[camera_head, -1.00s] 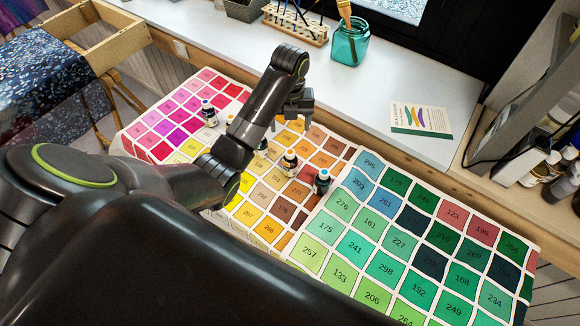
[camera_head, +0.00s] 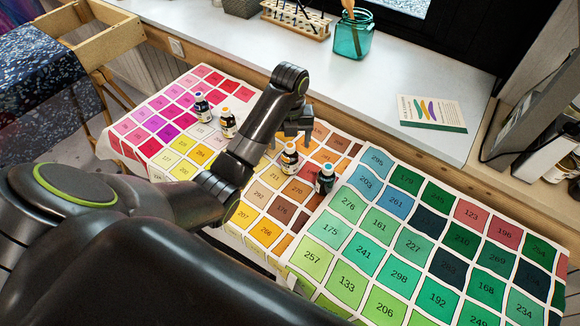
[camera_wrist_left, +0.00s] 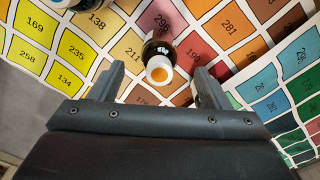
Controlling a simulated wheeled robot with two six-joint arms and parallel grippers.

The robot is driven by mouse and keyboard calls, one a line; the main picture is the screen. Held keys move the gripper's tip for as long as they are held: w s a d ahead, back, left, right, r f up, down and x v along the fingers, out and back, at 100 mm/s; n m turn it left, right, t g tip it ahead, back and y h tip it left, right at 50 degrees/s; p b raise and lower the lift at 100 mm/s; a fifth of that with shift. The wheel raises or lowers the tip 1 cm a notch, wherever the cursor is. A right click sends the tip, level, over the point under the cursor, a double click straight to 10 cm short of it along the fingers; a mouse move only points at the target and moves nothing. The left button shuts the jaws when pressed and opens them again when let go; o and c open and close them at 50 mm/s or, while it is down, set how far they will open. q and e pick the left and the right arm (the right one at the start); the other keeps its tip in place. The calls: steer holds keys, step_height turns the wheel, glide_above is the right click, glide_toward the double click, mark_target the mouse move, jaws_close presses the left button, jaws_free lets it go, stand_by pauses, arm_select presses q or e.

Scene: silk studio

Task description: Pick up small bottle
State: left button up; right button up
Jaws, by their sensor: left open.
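Several small dark bottles with pale labels stand upright on the printed colour charts. In the head view, one with an orange-topped cap (camera_head: 289,158) stands on the orange-brown squares, and a blue-capped one (camera_head: 325,179) stands to its right. Another blue-capped bottle (camera_head: 202,108) and an orange-capped one (camera_head: 228,123) stand further left. My left gripper (camera_head: 297,127) is above the charts, just behind the orange-topped bottle in the picture. In the left wrist view, a bottle with a white, orange-centred cap (camera_wrist_left: 158,68) shows between the open, empty fingers (camera_wrist_left: 158,75). My right gripper is out of view.
The colour charts (camera_head: 410,238) cover the table. Behind is a white sill (camera_head: 380,90) with a teal glass jar (camera_head: 353,36), a wooden brush rack (camera_head: 296,20) and a booklet (camera_head: 431,113). A wooden-framed stand (camera_head: 100,45) is at left, shelving at right.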

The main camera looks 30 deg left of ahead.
mark_target(290, 153)
arm_select(q)
steer(key=shift+f+b, duration=0.4)
steer(key=shift+f, duration=0.2)
steer(key=shift+s+f, duration=0.1)
steer(key=shift+f, duration=2)
steer(key=c, duration=1.1)
steer(key=shift+r, duration=0.1)
